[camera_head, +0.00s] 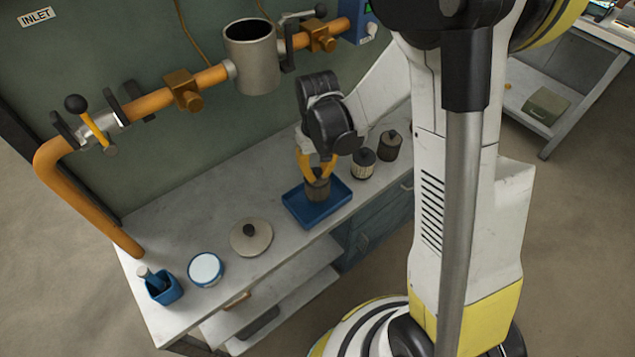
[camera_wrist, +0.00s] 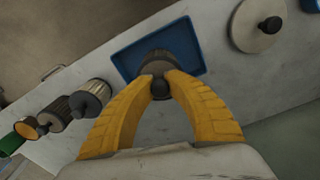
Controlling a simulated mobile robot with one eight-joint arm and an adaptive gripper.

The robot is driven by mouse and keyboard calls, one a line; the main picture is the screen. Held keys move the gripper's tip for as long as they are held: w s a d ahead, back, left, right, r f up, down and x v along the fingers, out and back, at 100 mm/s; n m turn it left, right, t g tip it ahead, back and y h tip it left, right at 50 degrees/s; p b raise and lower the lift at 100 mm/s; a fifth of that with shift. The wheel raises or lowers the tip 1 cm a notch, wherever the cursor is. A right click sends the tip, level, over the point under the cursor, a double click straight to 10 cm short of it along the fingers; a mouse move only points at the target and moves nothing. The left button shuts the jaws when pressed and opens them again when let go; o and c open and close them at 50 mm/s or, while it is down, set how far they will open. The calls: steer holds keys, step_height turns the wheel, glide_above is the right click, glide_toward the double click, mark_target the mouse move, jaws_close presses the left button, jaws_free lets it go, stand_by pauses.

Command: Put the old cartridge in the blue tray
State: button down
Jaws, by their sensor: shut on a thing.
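The blue tray (camera_head: 299,211) lies on the light grey bench, and it also shows in the wrist view (camera_wrist: 194,43). My gripper (camera_head: 318,174) points down over the tray, its yellow fingers shut on the knob (camera_wrist: 160,88) of a dark, dirty cartridge (camera_head: 318,190). The cartridge is upright within the tray's outline; I cannot tell whether its base touches the tray floor. In the wrist view the cartridge (camera_wrist: 158,64) is partly hidden behind the fingertips.
A pale pleated cartridge (camera_head: 363,164) and a darker one (camera_head: 389,146) stand right of the tray. A round lid (camera_head: 251,237), a white-topped tub (camera_head: 206,269) and a blue holder (camera_head: 161,288) stand left. An open housing (camera_head: 251,57) and orange pipe (camera_head: 212,76) are above.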

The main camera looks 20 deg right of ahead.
mark_target(318, 177)
steer(key=shift+f+b, duration=0.7)
steer(key=shift+f, duration=0.95)
steer(key=shift+f, duration=0.1)
steer(key=shift+f, duration=0.15)
steer(key=c, duration=1.4)
jaws_free()
step_height(318, 177, up, 13)
steer(key=p, duration=0.4)
steer(key=shift+f+p, duration=0.2)
steer(key=shift+p, duration=0.15)
steer(key=s+r+t, duration=0.2)
steer(key=s+r, duration=0.2)
steer(key=s+r+t, duration=0.2)
steer(key=s+r, duration=0.2)
steer(key=r, duration=0.1)
steer(key=s+r+t, duration=0.3)
steer(key=s+r, duration=0.1)
steer(key=shift+s+r+m, duration=0.3)
steer(key=shift+s+r, duration=0.05)
